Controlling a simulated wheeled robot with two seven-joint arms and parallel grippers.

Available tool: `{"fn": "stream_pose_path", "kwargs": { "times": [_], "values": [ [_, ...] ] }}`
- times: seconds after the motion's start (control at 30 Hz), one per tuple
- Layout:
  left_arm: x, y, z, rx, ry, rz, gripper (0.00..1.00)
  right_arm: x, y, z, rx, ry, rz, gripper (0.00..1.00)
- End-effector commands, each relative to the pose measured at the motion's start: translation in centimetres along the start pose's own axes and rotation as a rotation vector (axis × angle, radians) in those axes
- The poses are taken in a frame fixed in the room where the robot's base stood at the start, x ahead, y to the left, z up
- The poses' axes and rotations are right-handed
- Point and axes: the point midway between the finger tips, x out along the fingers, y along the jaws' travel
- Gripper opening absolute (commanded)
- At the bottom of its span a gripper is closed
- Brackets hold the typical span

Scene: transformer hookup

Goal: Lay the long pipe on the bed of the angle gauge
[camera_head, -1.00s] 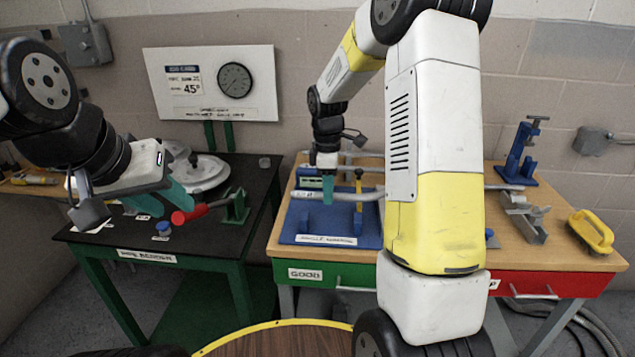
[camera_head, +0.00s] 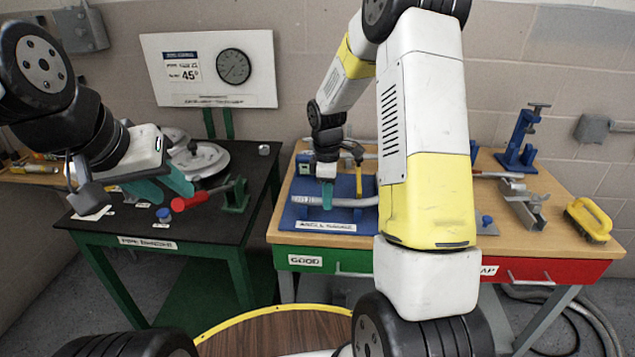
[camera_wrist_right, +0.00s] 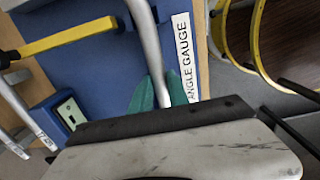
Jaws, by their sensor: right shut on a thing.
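The long pipe (camera_head: 345,202) is grey metal and lies roughly level across the blue angle gauge (camera_head: 290,222). My right gripper (camera_head: 327,197) is shut on it from above, left of the gauge's yellow arm (camera_head: 358,180). In the right wrist view the pipe (camera_wrist_right: 148,45) runs between the teal fingers (camera_wrist_right: 160,92), beside the ANGLE GAUGE label (camera_wrist_right: 184,55). The pipe is low at the bed; I cannot tell whether it touches. My right arm hides its right end in the head view. My left gripper (camera_head: 163,187) has its fingers apart, empty, near a red handle (camera_head: 190,202).
The dark bender table (camera_head: 150,227) stands left, with a round grey disc (camera_head: 200,158). On the wooden table are a blue clamp stand (camera_head: 521,140), a metal channel piece (camera_head: 522,200) and a yellow-handled brush (camera_head: 588,220). Another pipe (camera_head: 366,156) lies behind the gauge.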

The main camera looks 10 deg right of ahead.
Motion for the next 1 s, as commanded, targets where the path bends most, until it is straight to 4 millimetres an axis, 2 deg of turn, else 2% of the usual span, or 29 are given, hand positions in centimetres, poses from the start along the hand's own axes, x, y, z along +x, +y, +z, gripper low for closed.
{"fn": "stream_pose_path", "kwargs": {
  "times": [0.27,0.3,0.4,0.43,0.77,1.0],
  "values": [
    [0.0,0.0,0.0,0.000,0.000,0.000,0.36,0.0,0.0,0.0,0.000,0.000,0.001,0.00],
    [0.0,0.0,0.0,0.000,0.000,0.000,0.36,0.0,0.0,0.0,0.000,0.000,0.001,0.25],
    [0.0,0.0,0.0,0.000,0.000,0.000,0.36,0.0,0.0,0.0,0.000,0.000,0.001,0.44],
    [0.0,0.0,0.0,0.000,0.000,0.000,0.36,0.0,0.0,0.0,0.000,0.000,0.001,0.46],
    [0.0,0.0,0.0,0.000,0.000,0.000,0.36,-0.2,0.0,0.0,0.000,0.000,0.001,0.46],
    [0.0,0.0,0.0,0.000,0.000,0.000,0.36,-3.8,0.1,0.0,0.001,0.001,0.005,0.46]
  ]
}}
